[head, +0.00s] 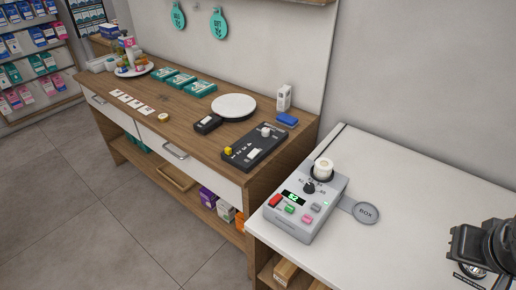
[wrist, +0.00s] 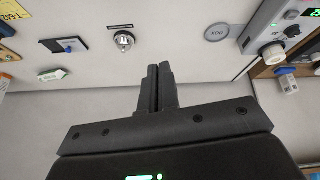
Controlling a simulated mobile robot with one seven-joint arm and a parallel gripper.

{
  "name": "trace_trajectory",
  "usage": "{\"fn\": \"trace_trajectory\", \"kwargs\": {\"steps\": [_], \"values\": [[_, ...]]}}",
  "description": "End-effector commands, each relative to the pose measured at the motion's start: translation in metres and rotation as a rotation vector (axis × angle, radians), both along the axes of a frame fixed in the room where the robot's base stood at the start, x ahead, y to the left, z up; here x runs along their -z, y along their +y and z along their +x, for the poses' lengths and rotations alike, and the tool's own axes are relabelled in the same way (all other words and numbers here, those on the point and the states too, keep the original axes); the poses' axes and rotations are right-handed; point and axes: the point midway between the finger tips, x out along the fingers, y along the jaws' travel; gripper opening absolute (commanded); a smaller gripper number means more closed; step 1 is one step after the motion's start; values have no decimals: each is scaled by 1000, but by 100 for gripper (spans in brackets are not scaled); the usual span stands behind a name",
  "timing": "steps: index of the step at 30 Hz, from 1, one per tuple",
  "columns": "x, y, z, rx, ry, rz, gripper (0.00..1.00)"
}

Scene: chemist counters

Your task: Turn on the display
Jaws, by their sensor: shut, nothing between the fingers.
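A grey control box (head: 305,207) stands on the white counter. Its small screen (head: 293,198) is lit with green marks, and it carries a dark knob, a red switch and several coloured buttons. In the wrist view the box (wrist: 275,30) is partly cut off at the top right. A metal knob or toggle (wrist: 123,40) sits on the white surface below a small black label. A dark plate with a blue part (wrist: 68,47) lies left of it. My gripper (wrist: 158,70) is shut and empty, apart from all of these. In the head view it is at the right edge, over the counter.
A grey round tag marked BOX (head: 366,212) lies beside the control box. A wooden counter (head: 150,95) on the left holds a black switch panel (head: 254,146), a white plate (head: 234,106) and green boxes. The white counter between the tag and my gripper is mostly clear.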

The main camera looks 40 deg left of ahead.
Motion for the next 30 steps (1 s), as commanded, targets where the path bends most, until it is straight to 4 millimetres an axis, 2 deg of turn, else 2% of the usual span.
{"fn": "trace_trajectory", "kwargs": {"steps": [1,6,15,21,30], "values": [[-1,10,13,-44,4,-19,0],[-4,49,51,-200,5,-74,0],[6,131,110,-485,0,-130,0],[19,193,140,-674,-13,-134,0],[44,293,169,-943,-49,-93,0]]}}
